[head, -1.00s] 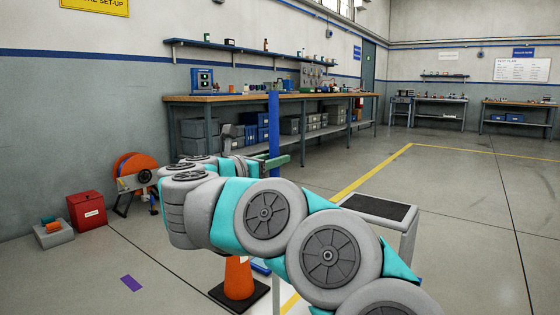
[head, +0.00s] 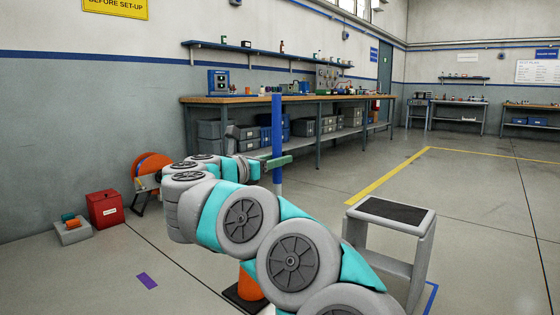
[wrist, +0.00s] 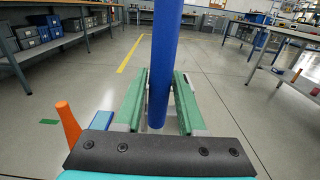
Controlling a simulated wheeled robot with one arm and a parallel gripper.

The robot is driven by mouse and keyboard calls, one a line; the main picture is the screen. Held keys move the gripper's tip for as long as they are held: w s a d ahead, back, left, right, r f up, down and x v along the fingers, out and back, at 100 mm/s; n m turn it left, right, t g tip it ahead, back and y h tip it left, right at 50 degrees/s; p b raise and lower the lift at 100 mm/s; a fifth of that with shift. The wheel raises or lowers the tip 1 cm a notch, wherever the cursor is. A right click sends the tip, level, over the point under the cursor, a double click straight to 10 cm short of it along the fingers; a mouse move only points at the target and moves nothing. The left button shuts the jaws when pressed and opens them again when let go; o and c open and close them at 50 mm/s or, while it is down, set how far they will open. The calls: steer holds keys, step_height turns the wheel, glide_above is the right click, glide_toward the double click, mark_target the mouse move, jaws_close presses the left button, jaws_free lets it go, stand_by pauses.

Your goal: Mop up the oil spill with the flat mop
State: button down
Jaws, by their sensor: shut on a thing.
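A blue pole, the flat mop's handle (head: 277,125), stands upright with a grey lower part in the head view. It also rises through the middle of the wrist view (wrist: 163,70). My gripper (head: 276,161) has green fingers, one on each side of the handle, and is shut on it; the fingers also show in the wrist view (wrist: 158,103). The mop's head cannot be made out; my arm hides the lower part in the head view. A small blue patch (wrist: 105,120) shows left of the fingers, and I cannot tell what it is. No oil spill is visible.
An orange cone (wrist: 67,121) stands close on the left, mostly behind my arm in the head view. A grey step stool (head: 395,215) stands at right. A long workbench (head: 300,98), red box (head: 104,208) and orange reel (head: 152,168) line the wall. Open floor lies right.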

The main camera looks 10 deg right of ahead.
steer(key=w+a+p, duration=0.1)
steer(key=w+a, duration=0.3)
steer(key=w, duration=0.1)
stand_by(0.9)
steer(key=shift+w, duration=0.1)
step_height(320, 180, up, 9)
steer(key=p, duration=0.5)
steer(key=shift+p, duration=0.3)
steer(key=shift+r, duration=0.1)
stand_by(1.1)
